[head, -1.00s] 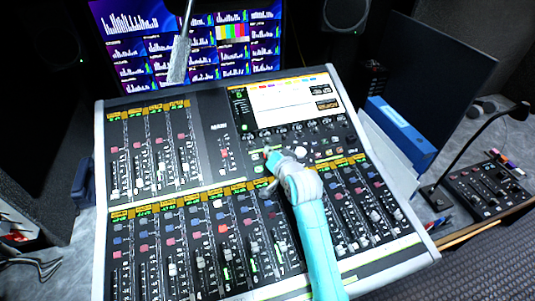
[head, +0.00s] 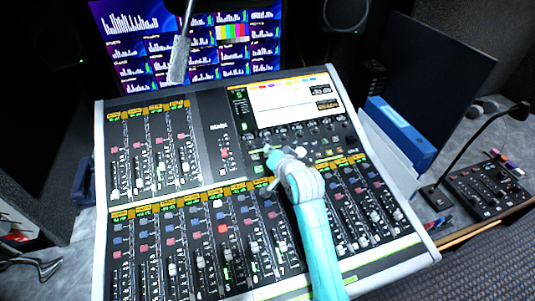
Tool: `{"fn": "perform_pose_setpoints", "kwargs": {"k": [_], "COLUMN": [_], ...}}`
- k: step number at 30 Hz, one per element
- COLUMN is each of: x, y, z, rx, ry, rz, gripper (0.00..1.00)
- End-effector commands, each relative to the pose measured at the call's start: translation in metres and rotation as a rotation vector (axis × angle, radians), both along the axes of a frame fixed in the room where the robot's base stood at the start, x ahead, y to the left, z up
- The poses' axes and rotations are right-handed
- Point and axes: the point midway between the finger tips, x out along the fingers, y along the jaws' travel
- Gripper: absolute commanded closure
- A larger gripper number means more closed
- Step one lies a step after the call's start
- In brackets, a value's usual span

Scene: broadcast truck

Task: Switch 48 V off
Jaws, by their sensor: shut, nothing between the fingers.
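My gripper (head: 270,154) is over the mixing console (head: 215,165), at the band of small buttons below the console's light screen (head: 283,100). My turquoise arm reaches up to it from the bottom of the picture. The gripper is shut and holds nothing. Its tip is close to the panel, but I cannot tell whether it touches. The gripper hides some of the buttons there. Several small buttons (head: 325,154) show to its right. The labels are too small to read, so I cannot pick out the 48 V button or its state.
A gooseneck microphone (head: 180,58) hangs before the monitor wall (head: 140,40). A blue binder (head: 400,130) lies right of the console. A small control panel (head: 485,188) with a gooseneck is at the far right. Faders (head: 170,265) fill the console's lower half.

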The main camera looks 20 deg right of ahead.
Motion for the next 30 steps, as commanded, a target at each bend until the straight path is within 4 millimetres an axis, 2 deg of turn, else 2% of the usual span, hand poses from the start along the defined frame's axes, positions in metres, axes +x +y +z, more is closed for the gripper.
{"fn": "perform_pose_setpoints", "kwargs": {"k": [11,30], "x": [-0.001,-0.02], "y": [0.0,0.0], "z": [0.003,0.046], "rx": [0.0,0.0], "ry": [0.0,-0.001], "rz": [0.0,-0.001], "gripper": [1.0,1.0]}}
